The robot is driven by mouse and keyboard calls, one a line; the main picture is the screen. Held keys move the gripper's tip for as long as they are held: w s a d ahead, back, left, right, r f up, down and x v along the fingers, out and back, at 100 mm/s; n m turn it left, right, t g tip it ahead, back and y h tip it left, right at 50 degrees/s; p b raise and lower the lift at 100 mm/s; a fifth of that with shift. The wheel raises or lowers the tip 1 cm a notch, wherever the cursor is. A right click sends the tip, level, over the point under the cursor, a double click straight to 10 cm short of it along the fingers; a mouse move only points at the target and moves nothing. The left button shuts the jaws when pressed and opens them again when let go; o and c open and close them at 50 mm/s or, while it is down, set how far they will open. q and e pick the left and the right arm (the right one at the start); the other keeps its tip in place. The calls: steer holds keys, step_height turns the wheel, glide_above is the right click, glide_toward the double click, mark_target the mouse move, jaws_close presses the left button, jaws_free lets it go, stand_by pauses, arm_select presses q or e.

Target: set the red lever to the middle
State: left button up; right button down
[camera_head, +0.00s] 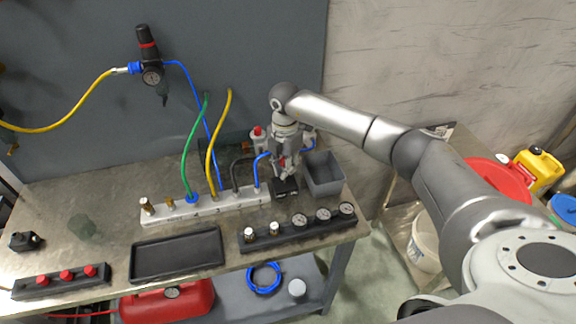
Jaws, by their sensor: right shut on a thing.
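My right gripper (285,176) comes in from the right and points down at the back right of the workbench. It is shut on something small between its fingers. A bit of red shows at the fingers, which looks like the red lever (282,163), mostly hidden by the gripper. A small black block (285,188) sits directly below the fingertips on the bench. I cannot tell the lever's angle from this view. My left gripper is not in view.
A grey bin (323,174) stands close to the right of the gripper. A white manifold (205,206) with coloured hoses lies to its left, and a black gauge bar (298,229) in front. A black tray (177,255) is at the front. A red-capped bottle (258,138) stands behind.

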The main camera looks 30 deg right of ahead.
steer(key=shift+w+r, duration=0.2)
steer(key=shift+r, duration=0.15)
steer(key=c, duration=1.6)
jaws_free()
steer(key=shift+o, duration=1.3)
steer(key=shift+s, duration=0.2)
steer(key=shift+f, duration=0.1)
steer(key=shift+w+r, duration=0.1)
steer(key=shift+r, duration=0.2)
step_height(320, 180, up, 12)
steer(key=shift+d+f, duration=0.1)
steer(key=shift+f, duration=0.15)
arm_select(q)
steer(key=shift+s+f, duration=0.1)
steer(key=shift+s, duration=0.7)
